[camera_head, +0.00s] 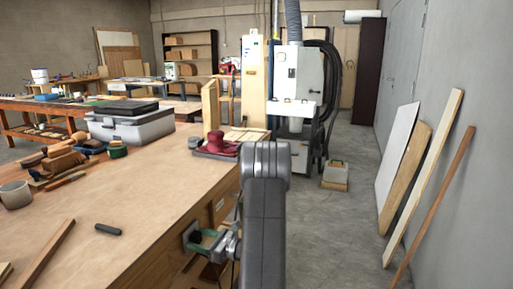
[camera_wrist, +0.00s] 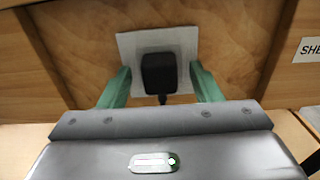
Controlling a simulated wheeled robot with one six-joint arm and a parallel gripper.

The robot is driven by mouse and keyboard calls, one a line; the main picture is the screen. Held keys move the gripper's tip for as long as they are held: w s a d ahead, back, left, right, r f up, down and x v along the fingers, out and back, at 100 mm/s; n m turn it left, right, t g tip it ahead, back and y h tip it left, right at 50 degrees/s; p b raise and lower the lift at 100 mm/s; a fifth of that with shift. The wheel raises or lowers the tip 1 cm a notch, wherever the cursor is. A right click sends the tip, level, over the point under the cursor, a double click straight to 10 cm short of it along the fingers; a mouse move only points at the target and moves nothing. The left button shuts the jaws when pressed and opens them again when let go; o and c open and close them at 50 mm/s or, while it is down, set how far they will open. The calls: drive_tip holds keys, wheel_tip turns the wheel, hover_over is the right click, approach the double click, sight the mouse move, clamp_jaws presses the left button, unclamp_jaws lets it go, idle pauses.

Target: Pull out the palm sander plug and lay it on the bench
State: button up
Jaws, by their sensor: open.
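The black plug (camera_wrist: 158,74) sits in a white socket plate (camera_wrist: 184,40) on the wooden side of the bench, and its cord hangs down from it. My gripper (camera_wrist: 160,70) is open, with one green finger on each side of the plug and a visible gap on both sides. A red tool (camera_head: 219,144), perhaps the palm sander, rests on the far right of the bench top (camera_head: 140,206).
A short dark cylinder (camera_head: 108,229) lies on the bench top, with bare wood around it. Boards (camera_head: 425,180) lean on the right wall; the floor between is clear.

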idle(0.8)
clamp_jaws()
drive_tip(key=shift+v, duration=2.95)
drive_tip(key=shift+d, duration=0.1)
